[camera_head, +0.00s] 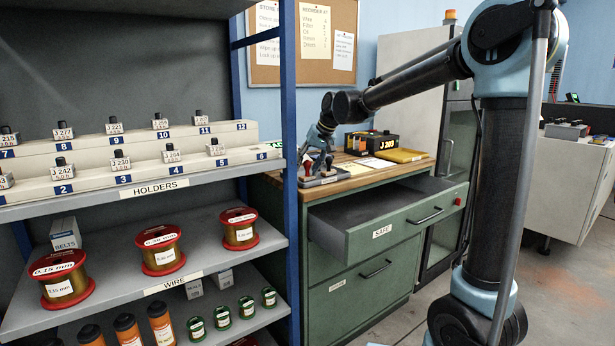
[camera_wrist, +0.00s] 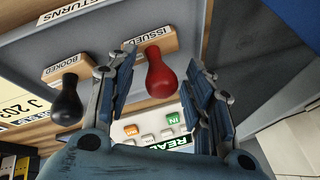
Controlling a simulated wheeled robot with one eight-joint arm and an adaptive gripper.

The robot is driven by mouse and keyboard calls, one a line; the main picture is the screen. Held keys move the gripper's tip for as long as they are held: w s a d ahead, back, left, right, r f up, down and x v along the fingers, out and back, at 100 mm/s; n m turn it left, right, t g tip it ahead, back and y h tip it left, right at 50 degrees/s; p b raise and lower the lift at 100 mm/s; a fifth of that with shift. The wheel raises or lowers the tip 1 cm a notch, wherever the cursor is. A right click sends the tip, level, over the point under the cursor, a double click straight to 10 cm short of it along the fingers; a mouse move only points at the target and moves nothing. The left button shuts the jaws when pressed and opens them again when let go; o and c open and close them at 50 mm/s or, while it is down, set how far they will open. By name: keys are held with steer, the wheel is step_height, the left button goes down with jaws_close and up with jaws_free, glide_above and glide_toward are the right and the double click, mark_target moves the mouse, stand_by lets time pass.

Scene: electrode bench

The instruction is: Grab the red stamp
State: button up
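The red stamp (camera_wrist: 162,80) has a rounded red handle on a wooden base marked ISSUED and stands on a grey tray (camera_wrist: 100,45) in the wrist view. My gripper (camera_wrist: 160,85) is open, with one finger on each side of the red handle. In the head view the red stamp (camera_head: 307,166) is a small red spot under my gripper (camera_head: 318,158) on the bench top. A black stamp (camera_wrist: 68,100) on a base marked BOOKED stands left of my left finger.
The green SAFE drawer (camera_head: 385,222) below is open. A shelf rack (camera_head: 290,150) with a blue post stands left of the bench. A buttoned device (camera_wrist: 160,132) lies beyond the tray.

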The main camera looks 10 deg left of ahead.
steer(key=c, duration=0.9)
steer(key=shift+o, duration=0.2)
steer(key=shift+r, duration=0.1)
